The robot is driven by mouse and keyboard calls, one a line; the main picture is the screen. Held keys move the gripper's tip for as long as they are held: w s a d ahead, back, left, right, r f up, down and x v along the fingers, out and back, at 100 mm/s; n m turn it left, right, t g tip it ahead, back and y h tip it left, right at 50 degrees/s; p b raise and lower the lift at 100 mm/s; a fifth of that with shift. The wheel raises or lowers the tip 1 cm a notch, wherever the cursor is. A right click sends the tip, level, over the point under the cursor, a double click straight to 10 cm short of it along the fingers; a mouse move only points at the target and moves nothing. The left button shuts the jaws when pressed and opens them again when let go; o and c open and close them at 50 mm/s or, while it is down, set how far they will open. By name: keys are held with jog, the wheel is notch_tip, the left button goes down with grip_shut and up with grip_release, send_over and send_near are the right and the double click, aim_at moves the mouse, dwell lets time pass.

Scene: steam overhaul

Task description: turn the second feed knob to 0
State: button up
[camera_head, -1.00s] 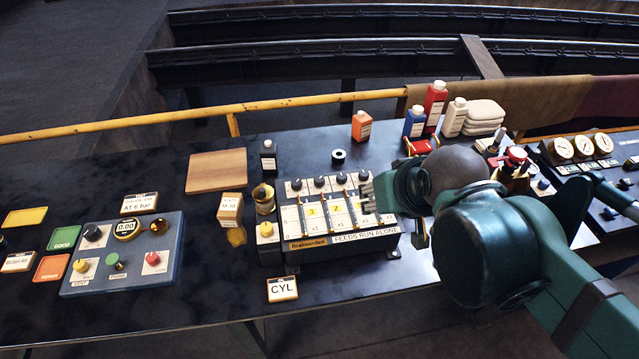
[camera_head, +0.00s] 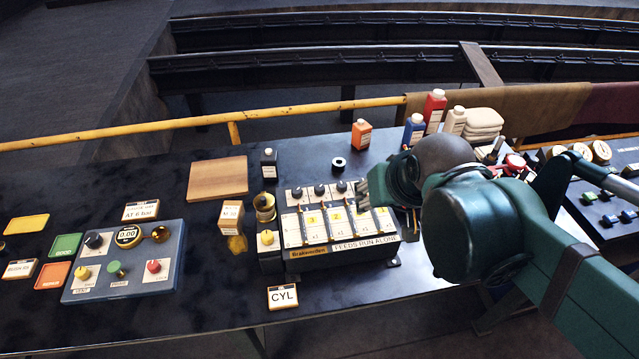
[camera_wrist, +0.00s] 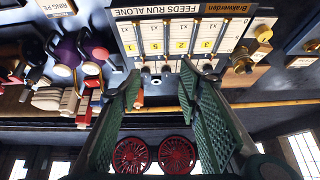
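The feed box (camera_head: 340,248), labelled "FEEDS RUN ALONE", stands mid-bench with a row of small dark knobs along its back. The second knob from the left (camera_head: 320,190) is uncovered in the head view; its pointer setting is too small to read. My gripper (camera_head: 364,192) is at the box's right back corner, by the rightmost knobs. In the wrist view my gripper (camera_wrist: 158,78) is open and empty, with green ribbed fingers spread. The feed box (camera_wrist: 185,28) shows upside down beyond the fingertips, with dark knobs (camera_wrist: 166,69) between and near them. No contact is clear.
A brass cup (camera_head: 264,205) and yellow knob (camera_head: 267,238) adjoin the box's left side. The CYL sign (camera_head: 282,297) is in front. A blue control panel (camera_head: 125,265) sits left.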

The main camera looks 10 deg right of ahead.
jog(key=w+a+r+m+g+p, duration=0.1)
jog(key=w+p, duration=0.1)
jog(key=w, duration=0.1)
jog(key=m+g+p, duration=0.6)
jog(key=m+p, duration=0.1)
jog(key=p, duration=0.3)
send_over(319, 187)
jog(key=shift+f, duration=4.5)
jog(key=shift+s+f, duration=0.1)
jog(key=shift+f, duration=0.1)
jog(key=shift+f, duration=3.65)
jog(key=c, duration=0.9)
